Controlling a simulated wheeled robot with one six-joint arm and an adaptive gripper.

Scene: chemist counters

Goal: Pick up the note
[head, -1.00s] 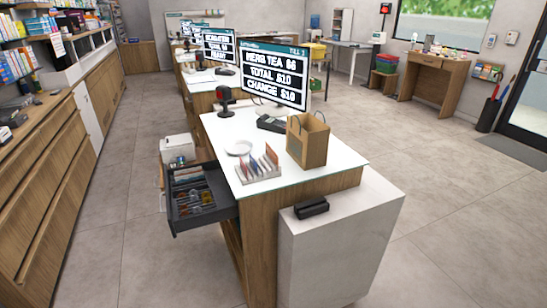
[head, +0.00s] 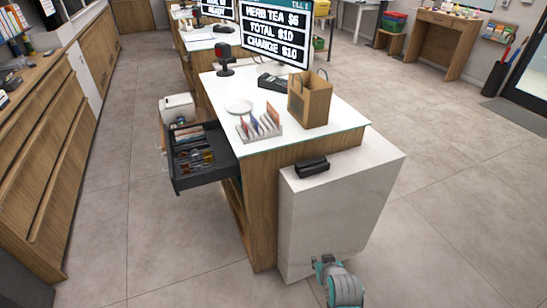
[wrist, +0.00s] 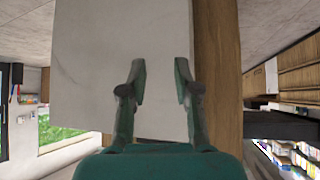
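The open cash drawer (head: 207,172) sticks out from the left side of the till counter in the head view. Flat, note-like slips (head: 187,137) lie in its back part, with coins (head: 195,160) in front; single notes are too small to tell apart. My gripper (wrist: 160,85) is open and empty in the wrist view, its two fingers apart in front of the counter's white end panel (wrist: 90,60). In the head view, part of my arm shows at the bottom, low beside that panel, well away from the drawer.
On the white counter top (head: 230,86) stand a paper bag (head: 309,100), a rack of coloured cards (head: 260,126), a white dish (head: 239,106), a card terminal (head: 273,82) and a till screen (head: 275,32). A black object (head: 312,167) lies on the lower ledge. Floor is clear left of the drawer.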

